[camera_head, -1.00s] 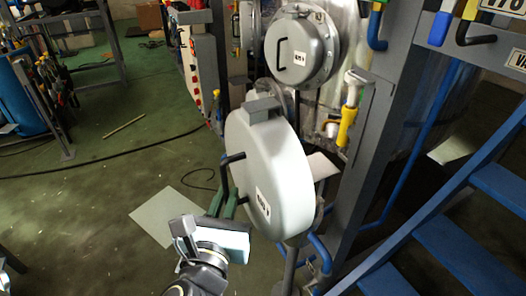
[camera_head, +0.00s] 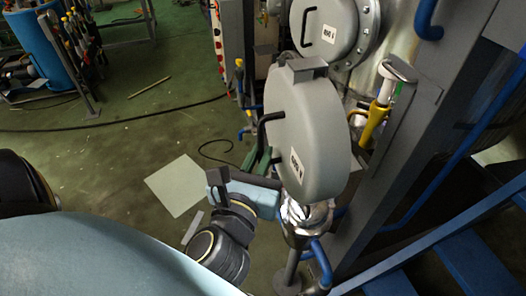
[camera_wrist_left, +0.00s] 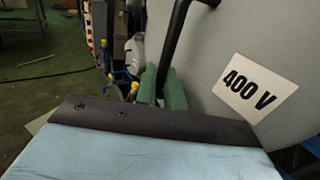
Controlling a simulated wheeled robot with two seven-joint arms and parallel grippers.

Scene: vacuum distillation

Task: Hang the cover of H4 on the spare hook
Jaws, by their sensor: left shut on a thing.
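A large round grey cover (camera_head: 310,110) with a black bar handle (camera_head: 268,128) and a white label hangs in front of the vessel, tilted. In the left wrist view its grey face (camera_wrist_left: 255,45) bears a label reading 400 V (camera_wrist_left: 254,88). My left gripper (camera_head: 258,162) has its green fingers shut on the lower part of the handle; they also show in the left wrist view (camera_wrist_left: 163,92). I cannot pick out the spare hook for certain. My right gripper is not in view.
Another grey round cover (camera_head: 325,22) sits on the flange (camera_head: 371,30) above and behind. A yellow-handled tool (camera_head: 374,125) is by the grey post (camera_head: 408,125) at right. Blue stairs (camera_head: 470,255) stand lower right. Open green floor (camera_head: 120,150) lies left.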

